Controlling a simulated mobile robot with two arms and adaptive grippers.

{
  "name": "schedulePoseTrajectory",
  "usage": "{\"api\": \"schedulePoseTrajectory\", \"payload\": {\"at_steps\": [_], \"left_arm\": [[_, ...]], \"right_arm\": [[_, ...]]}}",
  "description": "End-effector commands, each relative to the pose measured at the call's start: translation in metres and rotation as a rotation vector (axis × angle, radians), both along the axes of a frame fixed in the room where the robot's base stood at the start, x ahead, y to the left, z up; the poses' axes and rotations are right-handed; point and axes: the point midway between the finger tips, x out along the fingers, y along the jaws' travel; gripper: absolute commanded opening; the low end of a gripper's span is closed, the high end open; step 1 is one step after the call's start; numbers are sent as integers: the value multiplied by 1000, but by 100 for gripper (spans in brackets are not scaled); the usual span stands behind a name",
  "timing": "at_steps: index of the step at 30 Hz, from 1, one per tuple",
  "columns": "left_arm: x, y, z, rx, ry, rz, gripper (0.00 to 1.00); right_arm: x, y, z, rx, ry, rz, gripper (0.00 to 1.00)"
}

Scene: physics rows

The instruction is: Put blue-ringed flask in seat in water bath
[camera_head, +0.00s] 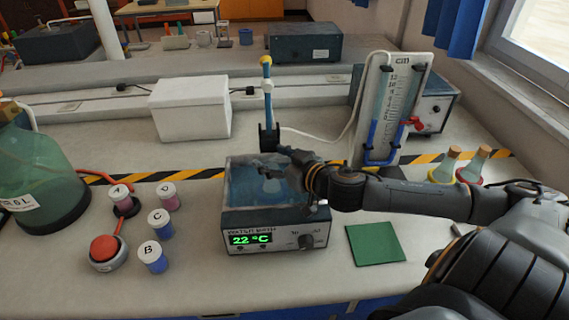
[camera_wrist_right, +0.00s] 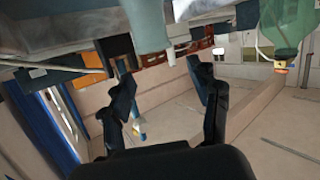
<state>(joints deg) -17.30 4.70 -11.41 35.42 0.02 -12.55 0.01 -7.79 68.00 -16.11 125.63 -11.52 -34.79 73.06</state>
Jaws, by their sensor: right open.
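The water bath (camera_head: 310,214) stands mid-bench, its display reading 22 °C. A pale flask (camera_head: 272,186) shows inside the bath, partly hidden by my right gripper; I cannot make out a blue ring on it. My right gripper (camera_head: 288,166) is over the bath's right side, open. In the right wrist view, which looks upside down, the open fingers (camera_wrist_right: 160,78) have nothing between them, and a pale green flask (camera_wrist_right: 147,25) shows at the top edge, apart from the fingers. Whether it is fully seated cannot be told. My left gripper is not in view.
Two other flasks, yellow-ringed (camera_head: 446,166) and red-ringed (camera_head: 474,165), stand right, behind my arm. A clamp stand (camera_head: 268,105) and a gauge panel (camera_head: 392,108) rise behind the bath. Lidded jars (camera_head: 153,257) stand left. A green mat (camera_head: 375,243) lies right front.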

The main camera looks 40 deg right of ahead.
Motion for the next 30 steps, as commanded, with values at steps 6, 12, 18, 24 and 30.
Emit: {"api": "schedulePoseTrajectory", "payload": {"at_steps": [6,12,18,24,30], "left_arm": [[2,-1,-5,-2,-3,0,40],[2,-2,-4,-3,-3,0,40],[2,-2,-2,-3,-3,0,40],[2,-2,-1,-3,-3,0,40],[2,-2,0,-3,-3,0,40]], "right_arm": [[-40,7,-42,18,96,7,62],[-55,4,-23,14,67,2,62],[-66,2,-1,5,35,3,62],[-76,1,17,3,7,3,62],[-80,0,25,-2,-6,2,62]]}}
